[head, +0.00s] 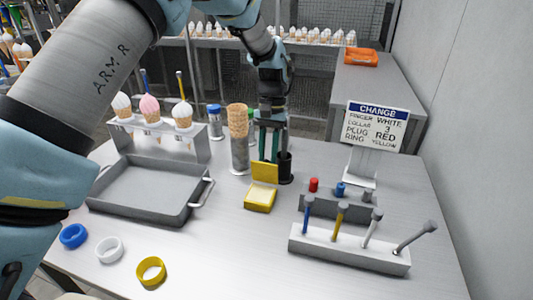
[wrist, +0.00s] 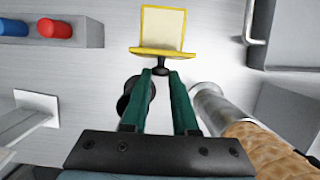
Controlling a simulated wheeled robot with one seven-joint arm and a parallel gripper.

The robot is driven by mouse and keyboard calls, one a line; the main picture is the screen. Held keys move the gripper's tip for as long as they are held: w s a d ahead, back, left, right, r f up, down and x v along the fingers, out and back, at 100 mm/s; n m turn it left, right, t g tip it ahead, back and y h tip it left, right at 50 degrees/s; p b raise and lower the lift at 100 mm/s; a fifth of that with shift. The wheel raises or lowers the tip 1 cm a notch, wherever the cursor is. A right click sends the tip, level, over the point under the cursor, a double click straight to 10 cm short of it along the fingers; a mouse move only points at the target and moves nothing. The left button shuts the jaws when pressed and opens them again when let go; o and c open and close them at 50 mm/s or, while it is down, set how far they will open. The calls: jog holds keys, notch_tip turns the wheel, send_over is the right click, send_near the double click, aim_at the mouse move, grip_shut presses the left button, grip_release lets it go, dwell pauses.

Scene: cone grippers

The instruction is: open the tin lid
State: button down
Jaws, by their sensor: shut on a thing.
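The yellow tin (head: 258,201) stands on the grey table in the middle of the head view. Its lid (head: 264,172) is raised roughly upright at the tin's back edge. In the wrist view the open tin (wrist: 161,28) shows its pale inside, and the lid (wrist: 163,53) appears nearly edge-on with a dark knob (wrist: 160,69) on its outer side. My gripper (wrist: 161,73) has its green fingers shut on that knob. In the head view my gripper (head: 268,156) is just behind the lid, which partly hides the fingertips.
A black cup (head: 285,168) and a grey tube with stacked cones (head: 239,153) stand close beside my gripper. A tray (head: 150,190) lies left, coloured rings (head: 151,271) front left. Plug block (head: 330,205), tool rack (head: 345,250) and sign (head: 376,125) are right. Table front centre is clear.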

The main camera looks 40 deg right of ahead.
jog(key=shift+w+d+f, duration=0.3)
jog(key=shift+d, duration=0.2)
dwell(0.3)
jog(key=c, duration=0.7)
grip_release()
jog(key=b+v, duration=0.2)
jog(key=v, duration=0.8)
jog(key=shift+r, duration=0.4)
